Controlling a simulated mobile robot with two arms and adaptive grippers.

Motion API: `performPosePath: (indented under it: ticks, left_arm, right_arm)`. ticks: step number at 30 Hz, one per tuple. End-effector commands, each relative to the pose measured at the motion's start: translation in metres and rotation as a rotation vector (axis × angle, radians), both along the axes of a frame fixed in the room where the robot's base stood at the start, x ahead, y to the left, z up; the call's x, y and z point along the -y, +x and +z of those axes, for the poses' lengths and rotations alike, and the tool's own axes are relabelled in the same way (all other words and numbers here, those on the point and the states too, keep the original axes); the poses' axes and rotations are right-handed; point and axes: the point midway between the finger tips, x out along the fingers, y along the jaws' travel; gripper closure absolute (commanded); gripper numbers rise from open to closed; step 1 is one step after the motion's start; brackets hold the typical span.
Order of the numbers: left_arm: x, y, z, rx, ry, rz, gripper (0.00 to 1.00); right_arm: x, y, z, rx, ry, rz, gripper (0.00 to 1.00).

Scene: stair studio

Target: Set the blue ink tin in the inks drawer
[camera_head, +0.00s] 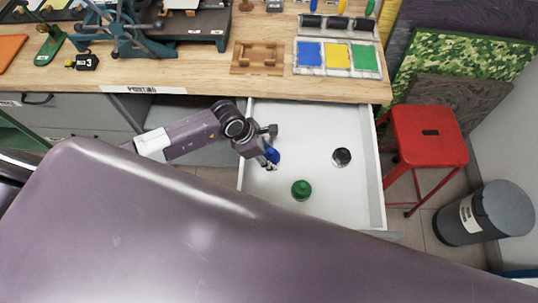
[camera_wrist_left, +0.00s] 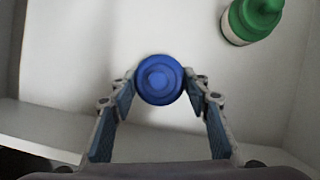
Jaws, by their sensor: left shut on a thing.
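The blue ink tin (camera_wrist_left: 160,80) shows as a round blue lid between the fingertips of my left gripper (camera_wrist_left: 158,92) in the left wrist view. The left gripper (camera_head: 268,163) is shut on it, inside the outline of the open white drawer (camera_head: 322,208) in the head view, toward the drawer's left side. A bit of the blue tin (camera_head: 273,155) shows there too. I cannot tell whether the tin touches the drawer floor. My right gripper is not in view.
A green container (camera_head: 301,190) and a black-topped container (camera_head: 341,157) stand in the drawer. The wooden bench (camera_head: 190,70) above holds a tray of blue, yellow and green pads (camera_head: 337,74). A red stool (camera_head: 430,136) and grey bin (camera_head: 486,213) stand right.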

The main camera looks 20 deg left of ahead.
Motion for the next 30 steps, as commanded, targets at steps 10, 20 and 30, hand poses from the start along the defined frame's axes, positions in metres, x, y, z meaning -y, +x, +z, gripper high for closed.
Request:
performPosePath:
  ticks: [10, 20, 30]
  left_arm:
    - [0.0008, 0.0008, -0.0047, 0.003, -0.002, -0.001, 0.93]
    - [0.0004, -0.0001, -0.0071, 0.001, -0.001, -0.001, 0.39]
    - [-0.0017, -0.0004, -0.0002, 0.003, 0.000, -0.001, 0.39]
  right_arm:
    - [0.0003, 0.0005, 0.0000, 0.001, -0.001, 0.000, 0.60]
    - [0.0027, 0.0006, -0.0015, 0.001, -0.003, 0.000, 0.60]
    - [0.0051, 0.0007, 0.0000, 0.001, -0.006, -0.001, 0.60]
